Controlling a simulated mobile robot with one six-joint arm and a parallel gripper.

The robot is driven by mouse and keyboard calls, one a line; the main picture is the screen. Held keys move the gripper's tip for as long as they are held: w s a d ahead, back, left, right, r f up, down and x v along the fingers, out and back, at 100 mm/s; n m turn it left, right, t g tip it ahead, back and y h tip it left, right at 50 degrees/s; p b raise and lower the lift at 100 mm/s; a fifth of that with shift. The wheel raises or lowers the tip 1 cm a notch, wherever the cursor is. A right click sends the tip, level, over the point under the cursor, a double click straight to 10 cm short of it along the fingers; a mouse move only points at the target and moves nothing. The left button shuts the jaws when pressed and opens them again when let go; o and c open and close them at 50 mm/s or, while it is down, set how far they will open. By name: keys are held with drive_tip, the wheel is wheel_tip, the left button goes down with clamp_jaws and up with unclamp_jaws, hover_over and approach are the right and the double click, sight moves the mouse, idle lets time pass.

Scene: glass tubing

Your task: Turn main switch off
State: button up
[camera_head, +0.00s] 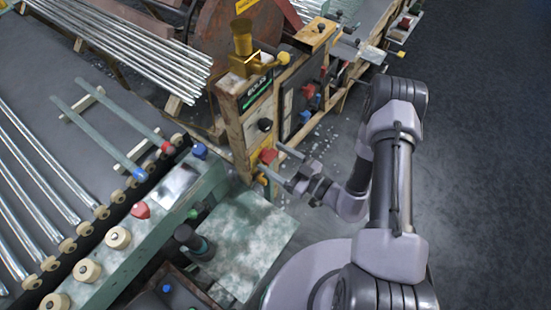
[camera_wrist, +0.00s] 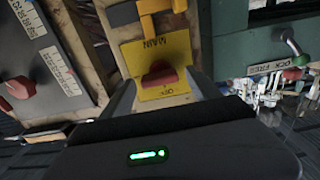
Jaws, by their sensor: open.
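The main switch is a red knob (camera_wrist: 160,74) on a yellow plate (camera_wrist: 178,48) marked MAIN, fixed to a worn wooden panel. In the head view the red knob (camera_head: 268,155) sits low on the near end of the wooden control cabinet (camera_head: 236,135). My gripper (camera_head: 273,161) is at this knob, its two fingers apart. In the wrist view my gripper (camera_wrist: 163,84) is open, with one finger on each side of the knob. I cannot tell whether the fingers touch it. The small lettering at the plate's lower edge is partly hidden, and the switch position is unclear.
A yellow part (camera_wrist: 150,12) is just beyond the plate. A grey panel (camera_wrist: 35,60) with another red knob (camera_wrist: 18,87) is at left. A green machine (camera_head: 150,225) with rollers stands left of the cabinet. Open dark floor (camera_head: 480,150) lies at right.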

drive_tip(key=c, duration=1.4)
drive_tip(key=shift+o, duration=0.2)
drive_tip(key=shift+n, duration=0.4)
drive_tip(key=n, duration=0.3)
drive_tip(key=shift+n+p, duration=0.4)
drive_tip(key=n, duration=0.4)
drive_tip(key=shift+s+a+n, duration=0.1)
drive_tip(key=shift+s+n, duration=0.05)
drive_tip(key=shift+n, duration=0.15)
drive_tip(key=n, duration=0.4)
drive_tip(key=shift+p, duration=0.35)
drive_tip(key=n, duration=0.4)
drive_tip(key=shift+s+a+f, duration=0.1)
drive_tip(key=shift+n, duration=0.5)
